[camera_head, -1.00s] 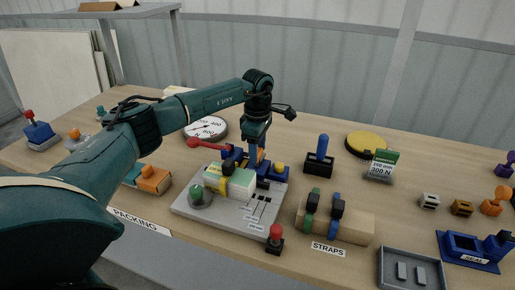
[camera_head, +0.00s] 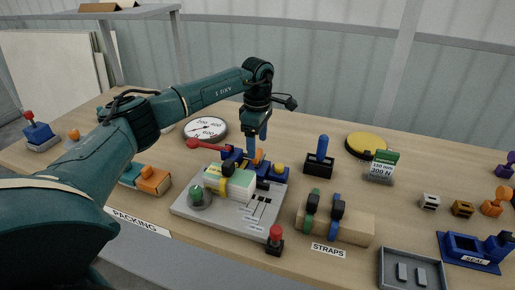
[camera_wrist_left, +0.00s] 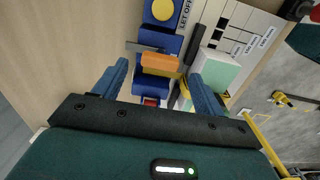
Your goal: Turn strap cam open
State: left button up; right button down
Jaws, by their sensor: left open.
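My left gripper (camera_head: 257,143) is open and empty, pointing down above the back of the grey fixture plate (camera_head: 240,223). An orange block (camera_head: 259,156), which looks like the cam, sits on the blue mechanism (camera_head: 272,172) just below the fingertips. In the left wrist view the orange block (camera_wrist_left: 160,62) shows ahead of the gap between the open blue fingers (camera_wrist_left: 160,88), apart from both. A pale green and white package (camera_head: 230,179) with a yellow strap lies on the plate, partly beside the mechanism. My right gripper is not in view.
A red-ended lever (camera_head: 193,144) sticks out left of the mechanism. A round dial (camera_head: 206,129) stands behind it. A strap block (camera_head: 348,226), a red button (camera_head: 275,236) and a grey tray (camera_head: 411,268) lie to the right. A blue-handled tool (camera_head: 320,158) stands behind.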

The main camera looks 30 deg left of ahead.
aim_at(257, 153)
pick_arm(q)
notch_tip(257, 153, up, 10)
jog(key=shift+r, duration=0.15)
jog(key=shift+s, duration=0.1)
dwell(0.6)
